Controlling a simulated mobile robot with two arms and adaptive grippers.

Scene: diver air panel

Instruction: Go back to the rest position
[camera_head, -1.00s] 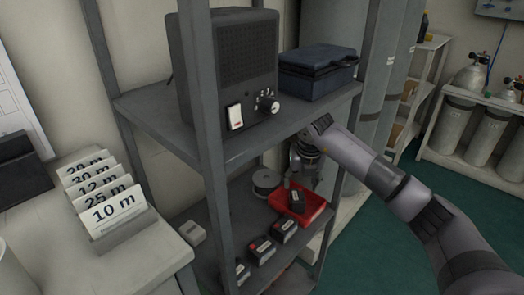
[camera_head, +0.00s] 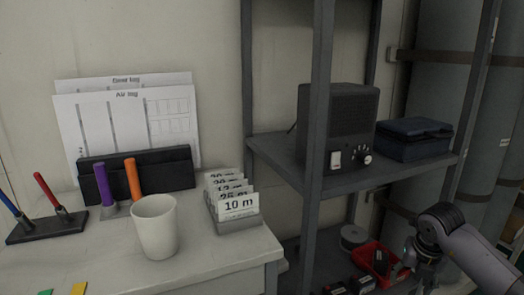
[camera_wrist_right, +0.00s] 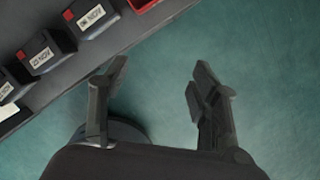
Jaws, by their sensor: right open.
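My right arm comes in at the lower right of the head view. Its gripper (camera_head: 408,262) is beside the lower shelf, partly cut off by the bottom edge. In the right wrist view the right gripper (camera_wrist_right: 162,78) has its two dark fingers wide apart, with nothing between them but green floor. Labelled black boxes (camera_wrist_right: 42,52) stand on the dark shelf at the upper left of that view, apart from the fingers. My left gripper is not in view.
The grey shelf unit (camera_head: 318,150) holds a black speaker box (camera_head: 345,115) and a dark blue case (camera_head: 415,140). A red tray (camera_head: 372,255) sits on its lower shelf. The white table (camera_head: 215,258) bears a cup (camera_head: 156,228), depth cards (camera_head: 238,206) and a pen stand (camera_head: 48,228).

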